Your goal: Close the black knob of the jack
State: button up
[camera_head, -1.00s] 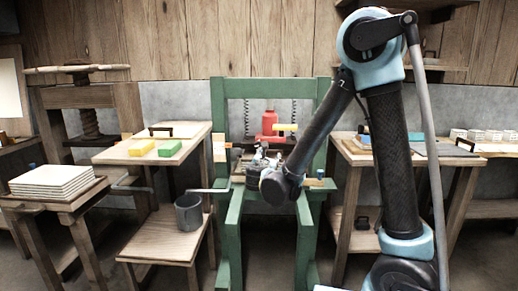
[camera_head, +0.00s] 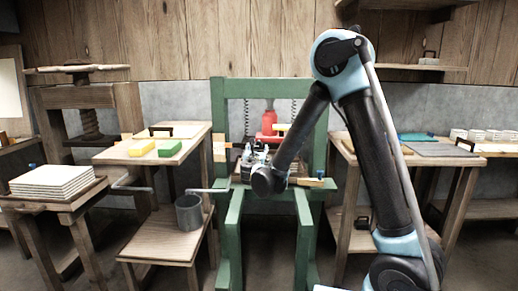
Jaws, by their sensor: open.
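The red jack (camera_head: 269,123) stands in the middle of the green press frame (camera_head: 232,225), behind my gripper. A yellow bar (camera_head: 283,127) shows at its right side. The jack's lower part is hidden by my gripper and wrist, and I cannot make out the black knob. My gripper (camera_head: 247,156) is in front of the jack's lower part, to its left, and is open. The fingers are small and dark here, and I cannot tell whether they touch anything.
A side table (camera_head: 150,155) at left holds yellow and green blocks, with a grey cup (camera_head: 189,212) on the lower shelf. A crank handle (camera_head: 206,190) sticks out left of the frame. A wooden-handled tool (camera_head: 313,183) lies right of my wrist. Right tables (camera_head: 460,160) stand close by my arm.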

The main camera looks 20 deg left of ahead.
aim_at(258, 146)
jog(key=w, duration=0.3)
jog(key=w+a, duration=0.1)
jog(key=w, duration=0.2)
jog(key=shift+w+a, duration=0.15)
jog(key=shift+w, duration=0.2)
jog(key=c, duration=1.1)
